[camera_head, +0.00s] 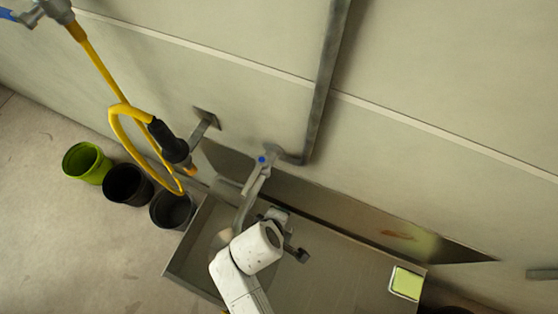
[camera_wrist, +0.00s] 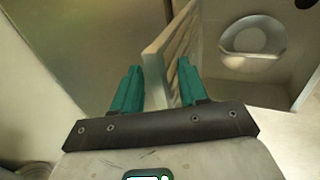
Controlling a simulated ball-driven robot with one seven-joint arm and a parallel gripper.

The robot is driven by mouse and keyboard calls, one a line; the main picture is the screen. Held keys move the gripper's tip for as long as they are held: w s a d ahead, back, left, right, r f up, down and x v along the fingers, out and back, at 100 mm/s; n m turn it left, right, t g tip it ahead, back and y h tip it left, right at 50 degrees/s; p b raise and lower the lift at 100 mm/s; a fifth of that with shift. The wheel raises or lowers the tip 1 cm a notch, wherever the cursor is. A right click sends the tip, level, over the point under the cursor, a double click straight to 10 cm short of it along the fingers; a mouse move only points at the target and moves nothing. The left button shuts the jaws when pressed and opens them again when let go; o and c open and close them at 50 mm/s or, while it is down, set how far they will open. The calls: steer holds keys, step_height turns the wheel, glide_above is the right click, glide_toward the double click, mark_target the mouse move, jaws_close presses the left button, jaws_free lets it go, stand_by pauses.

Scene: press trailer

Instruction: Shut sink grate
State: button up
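The pale slatted sink grate (camera_wrist: 157,75) stands raised on edge in the wrist view, with its near end between the two teal fingers of my gripper (camera_wrist: 157,88). The fingers are apart, one on each side of the grate, and a gap shows beside it. I cannot tell whether either finger touches it. The metal sink (camera_head: 345,282) is below my arm in the head view. My white arm hides part of the sink there, and I cannot make out the grate or the fingertips in that view. A round opening (camera_wrist: 252,42) shows right of the grate.
A faucet with a blue mark (camera_head: 262,160) and a wall pipe (camera_head: 322,85) rise behind the sink. A yellow hose (camera_head: 112,125) hangs at left above a green bucket (camera_head: 86,162) and two dark buckets (camera_head: 127,185). A yellow-green sponge-like block (camera_head: 407,283) is at the sink's right end.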

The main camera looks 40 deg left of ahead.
steer(key=s, duration=0.1)
steer(key=s+d, duration=0.1)
steer(key=s, duration=0.1)
steer(key=s+f+p, duration=0.1)
steer(key=s, duration=0.1)
steer(key=shift+s+d, duration=0.15)
steer(key=shift+s, duration=0.05)
stand_by(0.5)
steer(key=shift+s+f, duration=0.1)
steer(key=shift+s+d+f, duration=0.2)
steer(key=shift+s+f, duration=0.1)
steer(key=shift+s, duration=0.55)
steer(key=shift+s+d+f, duration=0.2)
steer(key=shift+s+f, duration=0.15)
steer(key=shift+s, duration=0.45)
steer(key=shift+s+d+f, duration=0.2)
steer(key=shift+s+f, duration=0.1)
steer(key=shift+s, duration=0.55)
steer(key=shift+s, duration=0.1)
steer(key=s+f, duration=0.1)
steer(key=s+b, duration=0.1)
steer(key=s+d+f, duration=0.1)
steer(key=s, duration=0.1)
steer(key=shift+s+f, duration=0.1)
steer(key=shift+f, duration=0.25)
